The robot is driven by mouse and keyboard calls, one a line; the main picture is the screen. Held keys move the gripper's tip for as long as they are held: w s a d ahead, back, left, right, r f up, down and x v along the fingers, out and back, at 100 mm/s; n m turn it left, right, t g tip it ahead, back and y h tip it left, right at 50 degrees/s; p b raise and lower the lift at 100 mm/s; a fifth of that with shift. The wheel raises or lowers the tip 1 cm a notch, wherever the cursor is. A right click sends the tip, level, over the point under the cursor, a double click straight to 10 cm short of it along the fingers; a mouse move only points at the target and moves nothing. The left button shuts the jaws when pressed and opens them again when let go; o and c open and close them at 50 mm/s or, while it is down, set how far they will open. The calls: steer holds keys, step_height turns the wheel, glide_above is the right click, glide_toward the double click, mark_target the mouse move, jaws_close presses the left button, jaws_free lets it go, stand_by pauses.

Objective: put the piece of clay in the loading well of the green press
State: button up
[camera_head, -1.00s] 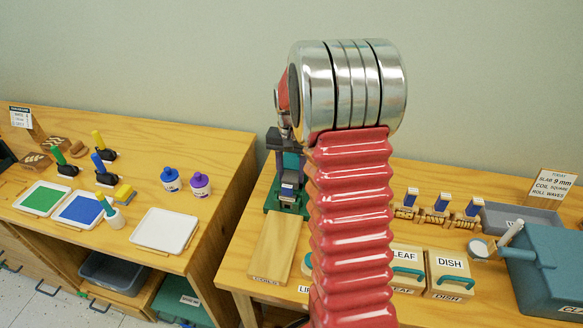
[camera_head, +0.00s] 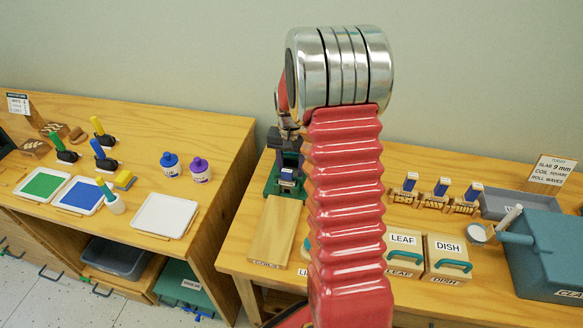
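The green press (camera_head: 284,184) stands at the back left of the right-hand table, just left of my red arm. Its upper part is partly covered by my arm, and I cannot make out the loading well. Silver and dark parts of my wrist show left of the arm, over the top of the press. My gripper's fingers are hidden behind the arm, so I cannot see whether they hold anything. I cannot pick out a piece of clay. A teal bin (camera_head: 545,255) with a partly cut-off label stands at the right edge.
A wooden board (camera_head: 277,232) lies in front of the press. LEAF (camera_head: 404,241) and DISH (camera_head: 447,247) blocks, blue-topped tools (camera_head: 440,189) and a grey tray (camera_head: 515,203) lie right of my arm. The left table holds paint trays (camera_head: 165,215) and bottles (camera_head: 199,169).

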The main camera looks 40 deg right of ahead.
stand_by(0.3)
steer(key=o, duration=1.2)
step_height(320, 180, up, 8)
steer(key=shift+r, duration=0.1)
stand_by(0.6)
stand_by(0.5)
